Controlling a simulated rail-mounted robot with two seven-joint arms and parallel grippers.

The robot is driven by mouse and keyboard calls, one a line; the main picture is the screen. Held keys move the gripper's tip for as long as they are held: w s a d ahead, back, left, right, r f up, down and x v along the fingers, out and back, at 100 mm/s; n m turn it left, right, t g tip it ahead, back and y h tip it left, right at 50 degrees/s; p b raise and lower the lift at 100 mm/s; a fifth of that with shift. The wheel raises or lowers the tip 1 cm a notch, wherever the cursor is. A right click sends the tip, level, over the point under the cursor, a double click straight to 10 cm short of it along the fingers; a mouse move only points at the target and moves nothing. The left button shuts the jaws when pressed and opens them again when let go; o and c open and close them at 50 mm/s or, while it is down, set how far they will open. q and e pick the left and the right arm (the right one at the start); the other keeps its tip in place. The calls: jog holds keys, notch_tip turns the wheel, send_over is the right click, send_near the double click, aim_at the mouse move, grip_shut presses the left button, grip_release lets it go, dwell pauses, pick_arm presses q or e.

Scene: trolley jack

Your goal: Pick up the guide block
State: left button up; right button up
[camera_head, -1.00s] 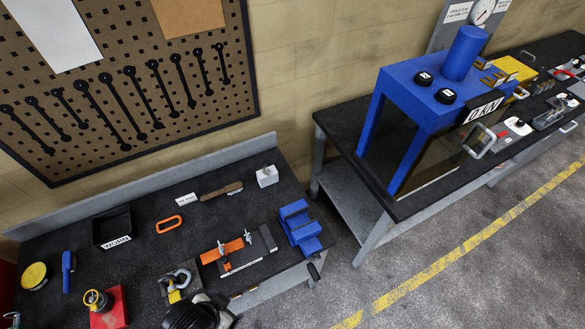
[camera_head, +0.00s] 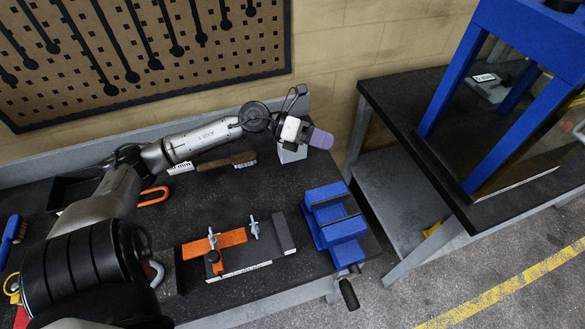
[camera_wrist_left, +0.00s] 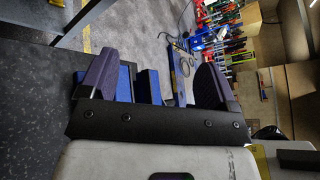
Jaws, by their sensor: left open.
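My left gripper (camera_head: 319,138) reaches over the back right of the dark workbench, with one purple finger showing in the head view. In the left wrist view its two purple fingers (camera_wrist_left: 156,65) stand wide apart with nothing held between them. A dark grey bar-shaped block (camera_head: 284,230) lies beside an orange piece (camera_head: 215,243) near the front of the bench. I cannot tell for certain which of these is the guide block. My right gripper is not in view.
A blue vise (camera_head: 335,222) stands at the bench's right edge; the wrist view shows blue parts beyond the fingers. A blue press frame (camera_head: 500,90) stands on the right-hand table.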

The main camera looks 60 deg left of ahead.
pick_arm(q)
jog(key=a+f+m+g+y+b, duration=0.3)
jog(key=a+f+y+b, duration=0.15)
jog(key=a+f, duration=0.2)
jog(key=g+y+b, duration=0.4)
jog(key=y+b, duration=0.1)
jog(key=b, duration=0.1)
send_over(286, 156)
jog(key=w+a, duration=0.2)
jog(key=f, duration=0.7)
jog(key=shift+s+a+f, duration=0.1)
jog(key=shift+s+a, duration=0.05)
jog(key=shift+s, duration=0.1)
jog(key=b+x, duration=0.1)
jog(key=x, duration=0.3)
jog(key=shift+w+f, duration=0.15)
jog(key=shift+f, duration=0.15)
jog(key=shift+w+f, duration=0.1)
jog(key=shift+f, duration=0.1)
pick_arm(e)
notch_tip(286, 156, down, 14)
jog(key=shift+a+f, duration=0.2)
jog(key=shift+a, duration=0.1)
pick_arm(q)
grip_shut()
jog(key=shift+r, duration=0.1)
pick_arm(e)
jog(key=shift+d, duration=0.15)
